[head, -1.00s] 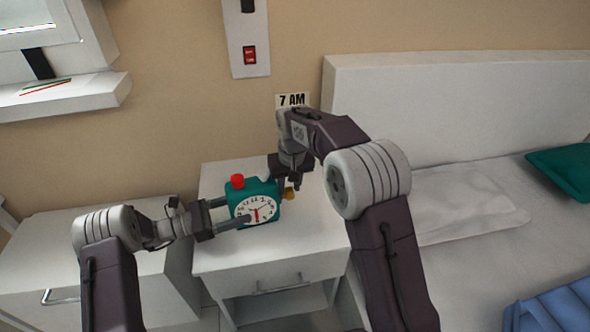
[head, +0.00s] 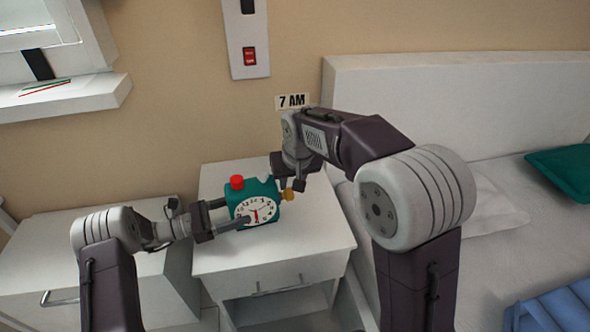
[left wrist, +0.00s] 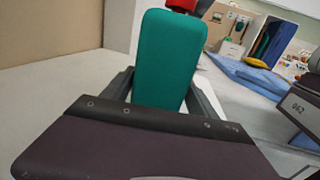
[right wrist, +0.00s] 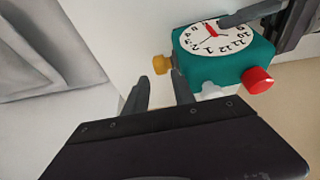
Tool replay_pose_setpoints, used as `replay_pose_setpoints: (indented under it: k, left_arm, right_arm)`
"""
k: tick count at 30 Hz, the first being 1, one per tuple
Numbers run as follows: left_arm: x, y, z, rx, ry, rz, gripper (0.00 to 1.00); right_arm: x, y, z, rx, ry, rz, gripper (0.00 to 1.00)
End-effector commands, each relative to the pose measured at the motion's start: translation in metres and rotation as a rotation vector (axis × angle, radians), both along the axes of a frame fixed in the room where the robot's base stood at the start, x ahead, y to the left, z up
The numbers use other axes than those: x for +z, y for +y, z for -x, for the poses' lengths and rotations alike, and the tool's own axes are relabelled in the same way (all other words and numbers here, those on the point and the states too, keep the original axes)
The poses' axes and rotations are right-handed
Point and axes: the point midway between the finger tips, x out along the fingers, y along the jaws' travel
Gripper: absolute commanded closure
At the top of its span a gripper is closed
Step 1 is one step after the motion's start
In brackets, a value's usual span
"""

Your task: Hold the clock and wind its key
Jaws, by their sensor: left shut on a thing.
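The clock (head: 242,191) is a teal box with a white face, a red button on top and a yellow key (head: 289,195) on its right side. My left gripper (head: 234,211) is shut on the clock from the left, with one finger across the face. The left wrist view shows the clock's teal side (left wrist: 168,60) between the fingers. My right gripper (head: 291,186) is at the key. In the right wrist view its fingers (right wrist: 160,82) are apart, and the key (right wrist: 161,64) shows just beyond their tips. Contact with the key cannot be told.
The clock is over a white nightstand (head: 300,235) with a drawer. A bed with a pillow (head: 500,210) is to the right, and a white cabinet (head: 60,245) is to the left. A "7 AM" sign (head: 292,101) and a switch panel (head: 247,58) are on the wall.

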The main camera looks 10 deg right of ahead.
Motion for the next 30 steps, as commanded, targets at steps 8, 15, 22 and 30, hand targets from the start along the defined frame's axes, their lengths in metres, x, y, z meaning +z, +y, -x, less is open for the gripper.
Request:
replay_pose_setpoints:
  k: [8, 15, 22, 30]
  left_arm:
    - [0.0, 0.0, -0.001, 0.003, -0.001, -0.001, 0.65]
    - [0.0, 0.0, -0.001, 0.003, -0.001, -0.002, 0.65]
    - [0.0, 0.0, -0.001, 0.003, -0.001, -0.002, 0.65]
    - [0.0, 0.0, -0.001, 0.003, -0.001, -0.002, 0.65]
  right_arm:
    - [-0.057, 0.001, -0.027, -0.003, 0.035, 0.003, 0.69]
    - [-0.056, 0.001, -0.033, -0.003, 0.221, 0.014, 0.69]
    - [-0.055, 0.002, -0.037, -0.001, 0.335, 0.018, 0.69]
    - [-0.054, 0.002, -0.035, 0.0, 0.385, 0.022, 0.69]
